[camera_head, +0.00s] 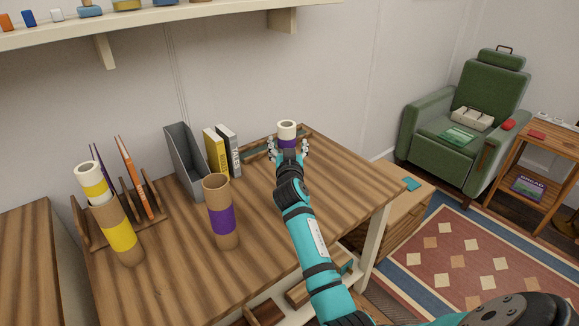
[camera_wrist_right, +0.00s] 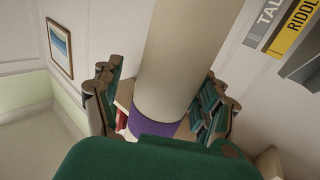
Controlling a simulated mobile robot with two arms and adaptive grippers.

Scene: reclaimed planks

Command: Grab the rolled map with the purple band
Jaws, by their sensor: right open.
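The cream rolled map with the purple band (camera_head: 287,130) stands upright toward the back right of the plank table. In the right wrist view the map (camera_wrist_right: 187,60) rises large between the fingers, with its purple band low down. My right gripper (camera_head: 288,147) is open, one finger on each side of the map; I cannot tell whether they touch it. It also shows in the right wrist view (camera_wrist_right: 158,100). The map's lower part is hidden behind my gripper. My left gripper is not in view.
A brown tube with a purple band (camera_head: 221,215) stands mid-table. A yellow-banded tube (camera_head: 118,232) holds another rolled map (camera_head: 91,180) at the left. A grey file holder (camera_head: 186,160), books (camera_head: 216,152) and a wooden rack (camera_head: 150,212) stand behind. The table's front right is clear.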

